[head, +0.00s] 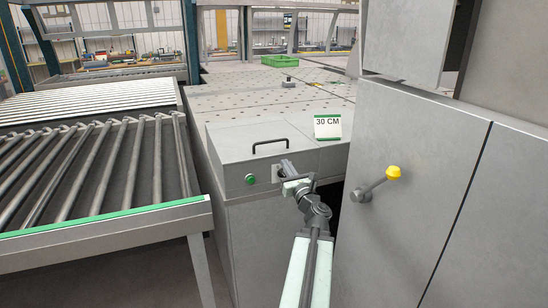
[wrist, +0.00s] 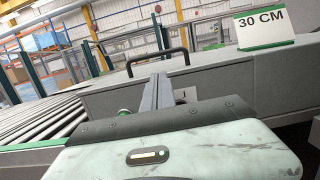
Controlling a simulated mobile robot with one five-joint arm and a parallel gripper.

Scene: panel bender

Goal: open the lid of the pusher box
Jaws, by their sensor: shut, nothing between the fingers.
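The pusher box (head: 228,170) is a grey metal box at the corner of the perforated table in the head view. Its lid (head: 235,137) lies flat and closed, with a black bar handle (head: 270,144) on top. The handle also shows in the wrist view (wrist: 157,54), just beyond the fingertips. My gripper (head: 288,165) is shut and empty in front of the box's front face, below and slightly right of the handle. In the wrist view its fingers (wrist: 158,85) stand together, pointing toward the box. I cannot tell whether they touch it.
A green button (head: 251,179) sits on the box front. A "30 CM" sign (head: 328,127) stands right of the handle. A grey cabinet (head: 425,200) with a yellow-knobbed lever (head: 393,172) is close on the right. A roller conveyor (head: 95,170) is on the left.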

